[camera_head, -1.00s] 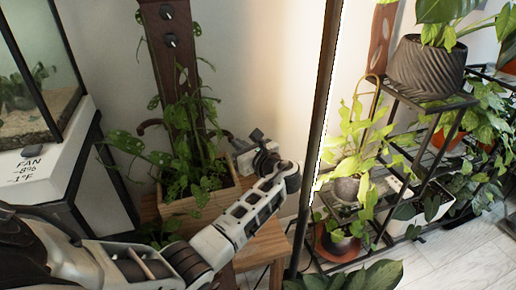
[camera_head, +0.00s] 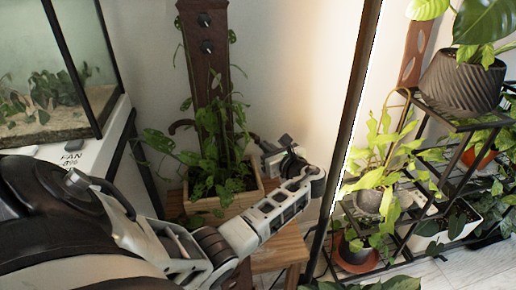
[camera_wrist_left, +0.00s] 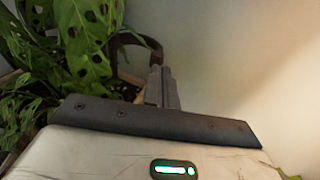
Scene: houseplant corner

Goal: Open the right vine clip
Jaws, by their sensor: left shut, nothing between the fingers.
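A dark curved strap (camera_wrist_left: 140,42), which looks like the right vine clip, sticks out from behind a holed leaf in the left wrist view. Its far end is hidden, and I cannot tell if it is open. A similar dark curved piece (camera_head: 184,125) shows left of the wooden post (camera_head: 208,75) in the head view. My left gripper (camera_head: 255,138) is right of the post, above the planter's right end. Its fingers (camera_wrist_left: 162,88) are shut and empty, with tips just below and in front of the strap. I cannot tell if they touch. My right gripper is out of view.
The wooden planter (camera_head: 245,197) with a leafy vine stands on a wooden stool (camera_head: 285,247). A dark vertical pole (camera_head: 345,130) stands right of my left forearm. A plant rack (camera_head: 440,112) is beyond it, and a glass tank (camera_head: 60,65) is at left.

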